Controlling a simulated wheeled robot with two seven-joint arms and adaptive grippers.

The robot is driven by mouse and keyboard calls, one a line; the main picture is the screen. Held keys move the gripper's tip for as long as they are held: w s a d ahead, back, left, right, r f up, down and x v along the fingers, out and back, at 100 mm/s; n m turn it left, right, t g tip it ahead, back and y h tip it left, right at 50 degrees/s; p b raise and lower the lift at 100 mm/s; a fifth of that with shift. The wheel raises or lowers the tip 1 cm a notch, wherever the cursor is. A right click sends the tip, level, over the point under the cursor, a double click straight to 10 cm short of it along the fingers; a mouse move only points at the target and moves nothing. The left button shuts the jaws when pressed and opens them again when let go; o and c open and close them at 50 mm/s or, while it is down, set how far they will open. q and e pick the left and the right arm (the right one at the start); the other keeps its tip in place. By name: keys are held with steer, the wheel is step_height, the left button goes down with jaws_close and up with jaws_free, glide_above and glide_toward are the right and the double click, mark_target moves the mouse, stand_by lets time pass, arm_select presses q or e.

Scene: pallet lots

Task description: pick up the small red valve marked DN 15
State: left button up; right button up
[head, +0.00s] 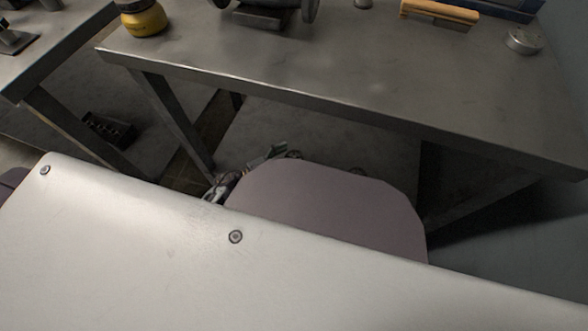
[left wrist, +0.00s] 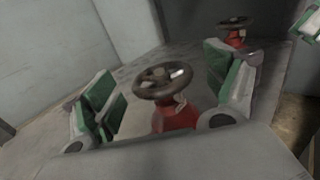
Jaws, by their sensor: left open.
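A red valve (left wrist: 175,117) with a dark handwheel stands between the fingers of my left gripper (left wrist: 160,72) in the left wrist view. A pale tag shows on it, but no marking is legible. The gripper is open, with green pads on both sides of the valve. A second red valve (left wrist: 236,38) with a dark handwheel stands farther back, by the right finger. In the head view my left gripper (head: 246,171) is mostly hidden behind pale parts of my own body, below the table edge.
A metal table (head: 330,75) crosses the head view, holding a yellow-and-black jar (head: 144,20), a wooden-handled tool (head: 440,12) and a round metal piece (head: 525,40). A dark box (head: 108,130) lies on the floor. A green-and-white piece (left wrist: 309,22), perhaps my right gripper, shows at the wrist view's edge.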

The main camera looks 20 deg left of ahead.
arm_select(q)
steer(key=shift+x, duration=0.85)
jaws_close()
steer(key=shift+r, duration=0.1)
stand_by(0.3)
